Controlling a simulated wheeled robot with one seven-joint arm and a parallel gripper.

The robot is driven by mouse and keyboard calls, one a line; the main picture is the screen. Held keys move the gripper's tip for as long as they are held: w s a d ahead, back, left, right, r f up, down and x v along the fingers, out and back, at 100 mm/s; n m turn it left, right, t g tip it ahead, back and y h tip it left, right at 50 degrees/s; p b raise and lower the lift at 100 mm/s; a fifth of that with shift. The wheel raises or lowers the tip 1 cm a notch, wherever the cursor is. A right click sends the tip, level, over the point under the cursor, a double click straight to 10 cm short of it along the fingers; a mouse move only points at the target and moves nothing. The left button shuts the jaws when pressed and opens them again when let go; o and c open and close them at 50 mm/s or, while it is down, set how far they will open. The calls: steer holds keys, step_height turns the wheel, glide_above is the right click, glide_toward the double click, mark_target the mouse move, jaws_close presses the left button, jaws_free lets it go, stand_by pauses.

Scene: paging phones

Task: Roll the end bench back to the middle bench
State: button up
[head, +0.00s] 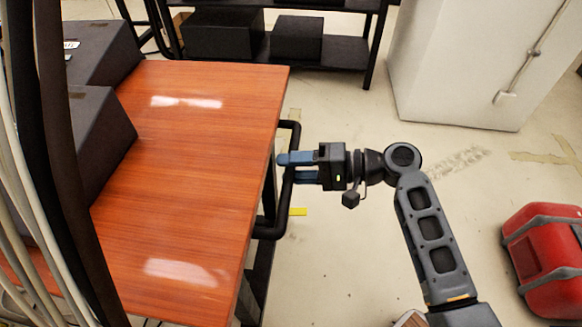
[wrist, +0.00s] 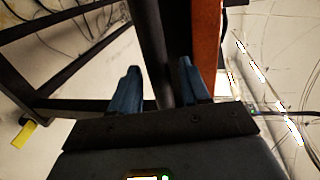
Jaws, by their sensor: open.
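A bench with a glossy reddish-brown wooden top (head: 190,150) fills the left of the head view. A black tubular handle (head: 287,207) sticks out from its right end. My gripper (head: 285,166) is at the handle's upright bar, its blue fingers pointing left toward the bench. In the wrist view my gripper (wrist: 160,85) is open, with the dark handle bar (wrist: 158,45) running between its two fingers. The bench top's orange edge (wrist: 207,45) shows just right of it. I cannot tell whether a finger touches the bar. No second bench can be made out for certain.
Black boxes (head: 95,125) stand on the bench top at left. A dark shelf with boxes (head: 297,38) is at the back. A white cabinet (head: 460,65) stands at upper right and a red case (head: 545,260) at right. Yellow tape (head: 298,212) marks the floor. Open floor lies right of the bench.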

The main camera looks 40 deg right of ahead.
steer(key=shift+w+a, duration=0.15)
steer(key=shift+a, duration=0.1)
jaws_close()
stand_by(0.3)
